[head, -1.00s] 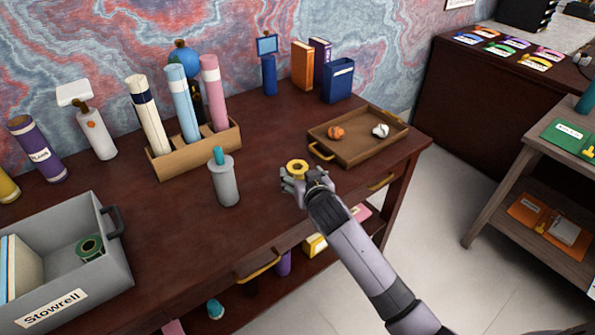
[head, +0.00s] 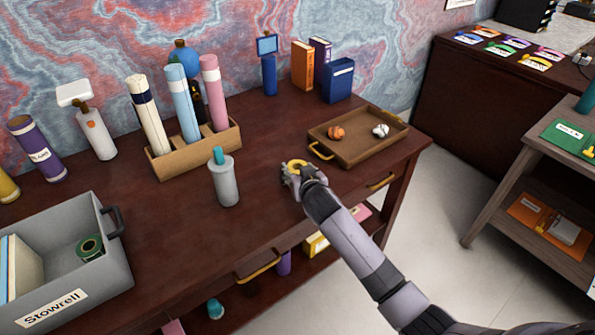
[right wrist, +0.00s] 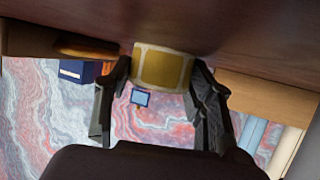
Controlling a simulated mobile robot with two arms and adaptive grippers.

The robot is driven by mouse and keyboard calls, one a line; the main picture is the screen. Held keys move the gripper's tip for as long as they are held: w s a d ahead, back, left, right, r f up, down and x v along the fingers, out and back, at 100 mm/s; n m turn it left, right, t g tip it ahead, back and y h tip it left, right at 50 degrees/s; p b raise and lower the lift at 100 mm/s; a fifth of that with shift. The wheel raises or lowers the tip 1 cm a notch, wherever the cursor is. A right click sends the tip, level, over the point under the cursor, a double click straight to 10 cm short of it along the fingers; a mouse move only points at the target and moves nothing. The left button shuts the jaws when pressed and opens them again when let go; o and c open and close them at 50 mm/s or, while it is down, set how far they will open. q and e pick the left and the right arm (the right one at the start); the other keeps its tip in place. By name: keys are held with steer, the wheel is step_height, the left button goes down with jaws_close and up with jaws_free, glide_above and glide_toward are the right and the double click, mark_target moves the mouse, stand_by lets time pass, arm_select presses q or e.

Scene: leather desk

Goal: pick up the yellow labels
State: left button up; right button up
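The roll of yellow labels (head: 295,162) stands on the desk, left of the brown tray. My right gripper (head: 288,172) is at the roll and hides its near part. In the right wrist view, the roll (right wrist: 163,68) sits between the two spread fingertips (right wrist: 160,72), one on each side and very close to it. The fingers look open around the roll; firm contact is not clear. The roll's lower edge appears to rest on the desk. My left gripper is out of view.
A brown tray (head: 345,153) with an orange and a white item is to the right of the roll. A grey bottle (head: 224,183) and a wooden holder with rolled tubes (head: 165,168) stand left. A grey bin (head: 110,283) is at front left.

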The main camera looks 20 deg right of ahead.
steer(key=c, duration=0.8)
